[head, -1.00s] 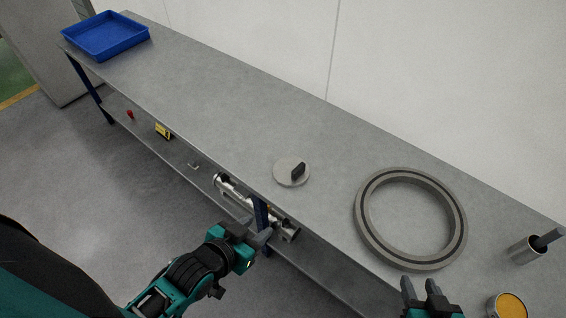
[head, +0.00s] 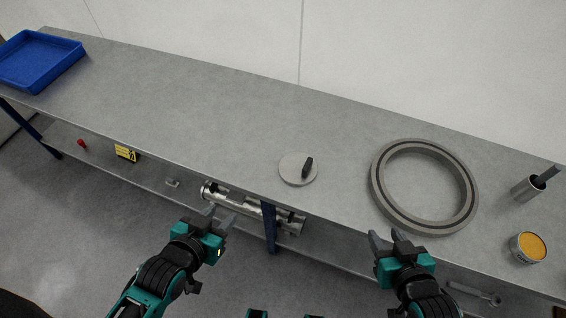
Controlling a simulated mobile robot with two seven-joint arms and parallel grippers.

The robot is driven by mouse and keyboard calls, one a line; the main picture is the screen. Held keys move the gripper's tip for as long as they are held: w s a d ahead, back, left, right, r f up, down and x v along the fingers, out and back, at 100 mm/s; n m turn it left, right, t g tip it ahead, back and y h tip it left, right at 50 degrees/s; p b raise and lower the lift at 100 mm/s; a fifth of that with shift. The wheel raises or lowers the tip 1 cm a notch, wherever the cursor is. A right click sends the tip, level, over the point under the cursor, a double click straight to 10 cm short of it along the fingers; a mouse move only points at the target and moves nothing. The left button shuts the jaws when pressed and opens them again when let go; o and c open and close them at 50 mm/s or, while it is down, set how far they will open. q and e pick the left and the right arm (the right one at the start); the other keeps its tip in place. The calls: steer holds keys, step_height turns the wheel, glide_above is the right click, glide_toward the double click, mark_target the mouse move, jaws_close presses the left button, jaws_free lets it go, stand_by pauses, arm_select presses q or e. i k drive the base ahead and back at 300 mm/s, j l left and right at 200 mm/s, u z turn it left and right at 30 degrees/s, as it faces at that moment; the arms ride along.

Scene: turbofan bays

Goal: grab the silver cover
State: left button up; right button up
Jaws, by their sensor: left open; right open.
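The silver cover (head: 291,172) is a flat round grey disc with a dark upright handle (head: 308,167). It lies on the bench top near the front edge, in the middle of the head view. My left gripper (head: 222,216) is open and empty, in front of the bench edge, left of and nearer than the cover. My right gripper (head: 384,239) is open and empty, in front of the bench edge, right of and nearer than the cover. Neither gripper touches the cover.
A large grey ring (head: 377,190) lies right of the cover. A metal cup with a dark tool (head: 526,190) and an orange-topped can (head: 527,248) stand further right. A blue tray (head: 38,88) sits far left. The lower shelf holds a metal cylinder (head: 225,200). The bench left of the cover is clear.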

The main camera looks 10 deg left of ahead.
mark_target(296, 169)
steer(key=j, duration=0.75)
steer(key=i+j, duration=0.1)
steer(key=j, duration=0.7)
